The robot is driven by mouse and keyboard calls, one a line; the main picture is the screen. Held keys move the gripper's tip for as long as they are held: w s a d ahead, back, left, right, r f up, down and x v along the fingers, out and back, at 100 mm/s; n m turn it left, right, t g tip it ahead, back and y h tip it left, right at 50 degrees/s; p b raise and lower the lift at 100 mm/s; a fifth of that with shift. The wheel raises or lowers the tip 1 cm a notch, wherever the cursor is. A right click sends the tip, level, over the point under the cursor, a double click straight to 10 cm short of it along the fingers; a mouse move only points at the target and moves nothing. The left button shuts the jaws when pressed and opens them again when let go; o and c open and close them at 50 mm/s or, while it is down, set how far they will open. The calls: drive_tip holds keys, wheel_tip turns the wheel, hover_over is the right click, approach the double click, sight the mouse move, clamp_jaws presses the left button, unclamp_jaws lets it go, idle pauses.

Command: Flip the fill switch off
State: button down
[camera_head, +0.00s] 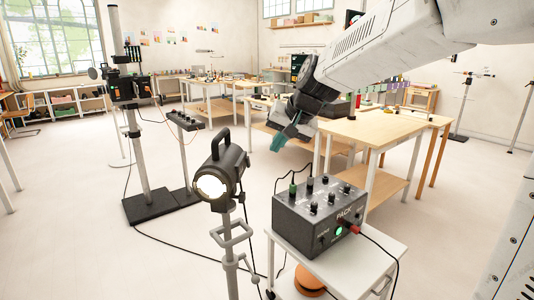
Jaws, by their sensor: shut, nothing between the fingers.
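A dark grey control box (320,217) marked PACK stands on a small white cart. Several black knobs or switches stick up from its top, with two cables plugged in at its left. A green light (338,232) glows on its front beside a red-tipped part. I cannot read which control is the fill switch. A black lamp (223,165) on a grey stand left of the box is lit. My gripper (279,142) has teal fingertips, looks shut and empty, and hangs above and behind the box, apart from it.
The white cart (388,258) has an orange round thing (309,281) on its lower level. A wooden table (372,128) stands behind the box. Cables cross the floor.

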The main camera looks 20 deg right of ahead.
sight(248, 162)
drive_tip(key=v, duration=0.6)
drive_tip(key=shift+a, duration=0.15)
drive_tip(key=shift+s+f, duration=0.25)
drive_tip(key=shift+f, duration=0.35)
drive_tip(key=a+r+x, duration=0.1)
drive_tip(key=a+x, duration=0.1)
drive_tip(key=x, duration=1)
drive_tip(key=shift+w+a, duration=0.3)
drive_tip(key=shift+w, duration=0.15)
